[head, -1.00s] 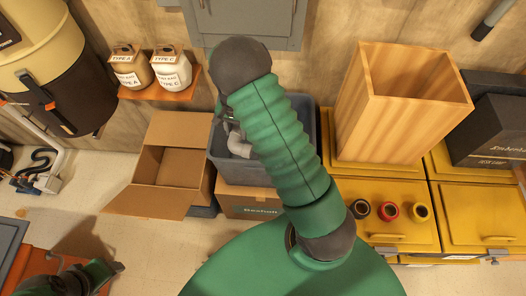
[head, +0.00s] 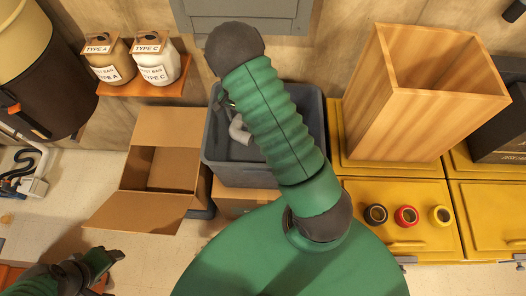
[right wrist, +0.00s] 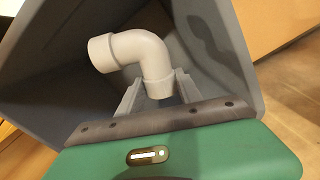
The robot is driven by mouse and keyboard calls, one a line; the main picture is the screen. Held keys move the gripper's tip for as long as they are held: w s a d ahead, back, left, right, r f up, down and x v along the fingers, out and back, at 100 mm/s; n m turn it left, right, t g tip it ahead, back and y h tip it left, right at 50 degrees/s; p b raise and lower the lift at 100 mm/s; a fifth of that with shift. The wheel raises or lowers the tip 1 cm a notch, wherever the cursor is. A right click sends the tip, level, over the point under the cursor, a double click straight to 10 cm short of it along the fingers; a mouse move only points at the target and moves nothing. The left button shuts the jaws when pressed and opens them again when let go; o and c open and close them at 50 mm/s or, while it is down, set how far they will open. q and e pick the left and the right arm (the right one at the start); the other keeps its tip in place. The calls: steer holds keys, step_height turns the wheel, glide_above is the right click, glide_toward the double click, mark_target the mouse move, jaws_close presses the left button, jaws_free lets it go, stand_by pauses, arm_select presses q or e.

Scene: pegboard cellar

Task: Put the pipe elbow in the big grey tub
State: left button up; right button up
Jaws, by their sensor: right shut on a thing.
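The pipe elbow (right wrist: 143,52), a light grey bent tube, is held in my right gripper (right wrist: 156,92), which is shut on its lower end. The elbow also shows in the head view (head: 238,131), beside my green right arm. The big grey tub (head: 217,171) is under and around it in that view. In the right wrist view the tub's grey walls (right wrist: 217,48) surround the elbow. I cannot tell how far it is above the bottom. My right arm hides part of the tub. My left gripper (head: 105,261) is at the lower left, away from the tub.
An open cardboard box (head: 135,210) stands left of the tub. A tall wooden bin (head: 405,120) stands on yellow cabinets (head: 400,190) at the right, with several coloured rings in front.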

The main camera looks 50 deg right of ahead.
steer(key=f+b, duration=0.6)
steer(key=f, duration=0.3)
steer(key=d+f+b, duration=0.1)
steer(key=f+b, duration=0.5)
steer(key=f, duration=0.4)
steer(key=f+b, duration=0.6)
steer(key=f, duration=0.4)
steer(key=shift+w+d+b, duration=0.2)
steer(key=shift+b, duration=0.1)
steer(key=shift+f, duration=0.25)
jaws_close()
steer(key=shift+a+r, duration=0.15)
steer(key=shift+a, duration=0.05)
steer(key=o, duration=1)
jaws_free()
steer(key=o, duration=0.4)
steer(key=shift+d+f, duration=0.1)
steer(key=shift+f, duration=0.1)
steer(key=shift+c, duration=0.2)
